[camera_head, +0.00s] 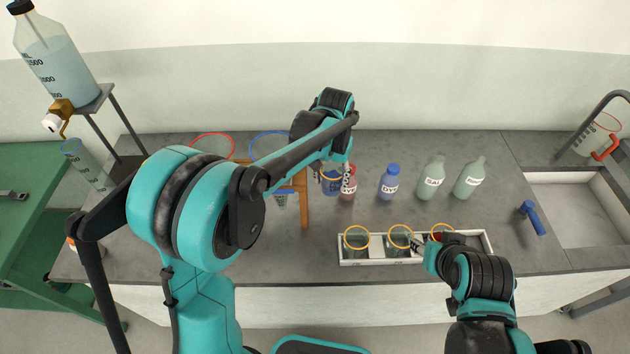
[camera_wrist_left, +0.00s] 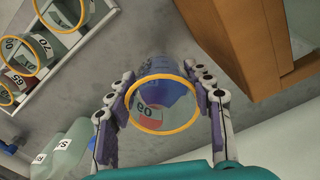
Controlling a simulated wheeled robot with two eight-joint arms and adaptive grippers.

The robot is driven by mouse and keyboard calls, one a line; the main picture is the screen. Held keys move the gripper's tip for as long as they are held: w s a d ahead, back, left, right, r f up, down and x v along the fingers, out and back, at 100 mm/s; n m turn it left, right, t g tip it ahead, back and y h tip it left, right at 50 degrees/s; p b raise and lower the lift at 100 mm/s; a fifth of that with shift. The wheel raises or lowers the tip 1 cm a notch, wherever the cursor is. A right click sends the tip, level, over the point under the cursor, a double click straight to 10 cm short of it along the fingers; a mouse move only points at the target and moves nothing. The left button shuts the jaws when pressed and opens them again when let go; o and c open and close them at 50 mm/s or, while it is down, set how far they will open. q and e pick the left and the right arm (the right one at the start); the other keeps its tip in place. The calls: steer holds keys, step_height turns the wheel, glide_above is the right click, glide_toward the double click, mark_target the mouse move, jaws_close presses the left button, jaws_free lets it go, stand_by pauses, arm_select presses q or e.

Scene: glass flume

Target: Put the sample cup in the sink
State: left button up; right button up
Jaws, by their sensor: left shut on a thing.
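The sample cup (camera_head: 331,186), clear with a yellow rim, is held by my left gripper (camera_head: 334,176) near the back of the bench, beside the wooden stand. In the left wrist view the cup (camera_wrist_left: 163,128) sits between the two finger pads of the left gripper (camera_wrist_left: 162,118), which is shut on it; a number shows on its side. The sink (camera_head: 583,207) is a pale basin at the right end of the bench, far from the cup. My right gripper (camera_head: 418,246) is low over the tray; its fingers are mostly hidden by the arm.
A white tray (camera_head: 352,262) holds several yellow-rimmed cups at the front. A red-labelled bottle (camera_head: 348,188), a blue-capped bottle (camera_head: 388,187) and green bottles (camera_head: 431,180) stand between the held cup and the sink.

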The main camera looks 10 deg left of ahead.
arm_select(q)
step_height(320, 180, down, 10)
steer(key=b, duration=0.2)
steer(key=shift+r+b, duration=0.2)
steer(key=shift+b, duration=0.2)
steer(key=shift+f, duration=0.1)
steer(key=o, duration=1.1)
steer(key=shift+o, duration=0.2)
